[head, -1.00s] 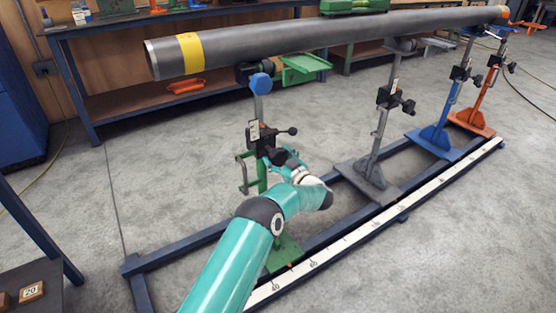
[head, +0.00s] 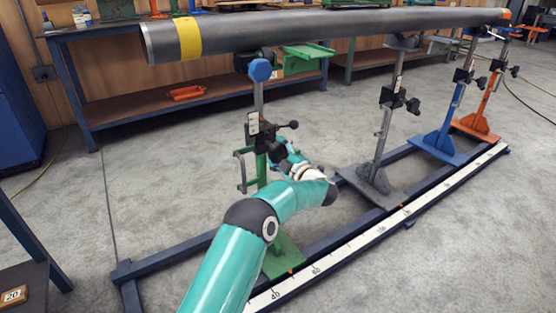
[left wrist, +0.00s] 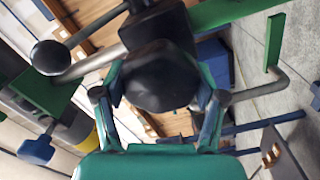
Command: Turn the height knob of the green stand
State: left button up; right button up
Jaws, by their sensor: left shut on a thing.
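The green stand (head: 284,257) stands nearest on the rail, with a grey inner post and a blue hexagonal piece (head: 260,70) at its head. Its black height knob (left wrist: 160,72) fills the middle of the left wrist view and is mostly hidden by my gripper in the head view. My left gripper (head: 279,157) is at the stand's black clamp block, its fingers on both sides of the knob, shut on it. A black ball-ended lever (head: 290,125) sticks out just above. The grey pipe (head: 330,27) with a yellow band lies above the stand heads. My right gripper is not seen.
Grey (head: 371,188), blue (head: 434,146) and orange (head: 476,127) stands follow along the blue rail frame, which has a white scale (head: 343,248). A workbench (head: 110,85) stands behind. Open concrete floor lies left of the rail.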

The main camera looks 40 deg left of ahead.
pick_arm(q)
jog(key=shift+f+n+b, duration=0.3)
jog(key=shift+n+b, duration=0.6)
jog(key=shift+n, duration=0.3)
jog(key=shift+s, duration=0.1)
jog(key=o, duration=1.1)
jog(key=shift+o, duration=0.2)
jog(key=shift+r, duration=0.15)
jog(key=v, duration=1.2)
